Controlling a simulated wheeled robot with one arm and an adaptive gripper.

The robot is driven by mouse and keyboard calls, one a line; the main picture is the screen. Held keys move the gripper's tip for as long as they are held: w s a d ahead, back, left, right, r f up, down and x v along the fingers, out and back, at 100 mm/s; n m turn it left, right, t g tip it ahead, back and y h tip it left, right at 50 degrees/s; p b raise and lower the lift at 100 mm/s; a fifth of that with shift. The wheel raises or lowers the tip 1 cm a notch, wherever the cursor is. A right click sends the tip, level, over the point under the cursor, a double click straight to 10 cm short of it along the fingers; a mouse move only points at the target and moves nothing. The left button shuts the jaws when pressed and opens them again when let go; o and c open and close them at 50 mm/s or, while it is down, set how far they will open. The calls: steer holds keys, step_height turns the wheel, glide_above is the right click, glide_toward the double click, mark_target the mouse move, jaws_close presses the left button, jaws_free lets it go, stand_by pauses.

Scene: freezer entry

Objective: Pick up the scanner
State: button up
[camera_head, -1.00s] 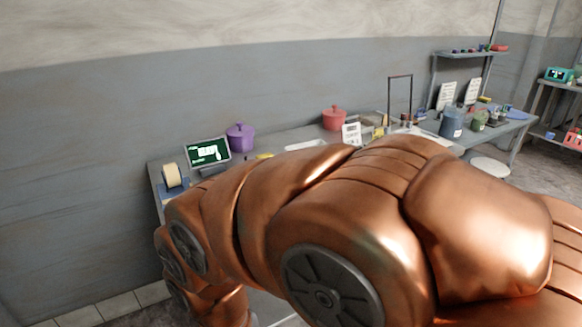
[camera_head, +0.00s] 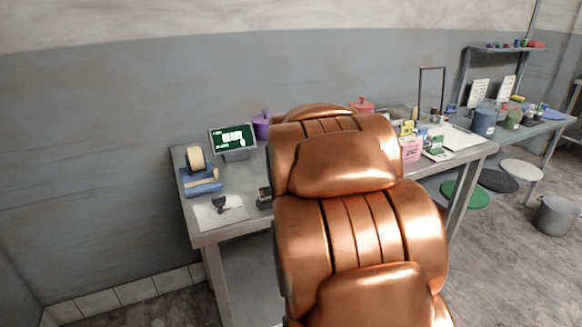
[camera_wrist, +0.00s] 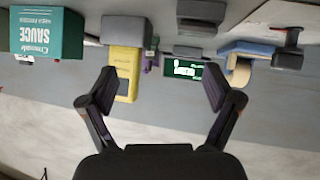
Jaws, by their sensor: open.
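A small dark handheld device, which looks like the scanner (camera_head: 219,202), lies on a white sheet (camera_head: 208,217) at the left front of the metal table. It also shows at the upper right of the wrist view (camera_wrist: 287,58), dark with a red part. In the wrist view, which looks upside down, my gripper (camera_wrist: 158,86) is open with nothing between its fingers. The scanner is off to the right of both fingers, apart from them. My gripper is hidden behind my arm in the head view.
A tape dispenser (camera_head: 197,162) and a lit screen (camera_head: 233,139) stand behind the scanner. A small dark device (camera_head: 264,197) sits to its right. A yellow box (camera_wrist: 125,62) and a green sauce box (camera_wrist: 45,36) show in the wrist view. Stools stand right.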

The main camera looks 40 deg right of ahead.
steer(key=w+d+r+t+b, duration=0.1)
steer(key=w+d+r+t, duration=0.1)
steer(key=w+d+t, duration=0.5)
steer(key=w+d, duration=0.2)
steer(key=d, duration=0.3)
steer(key=shift+d+r+n+y, duration=0.25)
steer(key=shift+d+n+y, duration=0.05)
steer(key=shift+d, duration=0.1)
steer(key=shift+w, duration=0.1)
steer(key=c, duration=1.4)
steer(key=shift+c, duration=0.2)
steer(key=shift+r, duration=0.2)
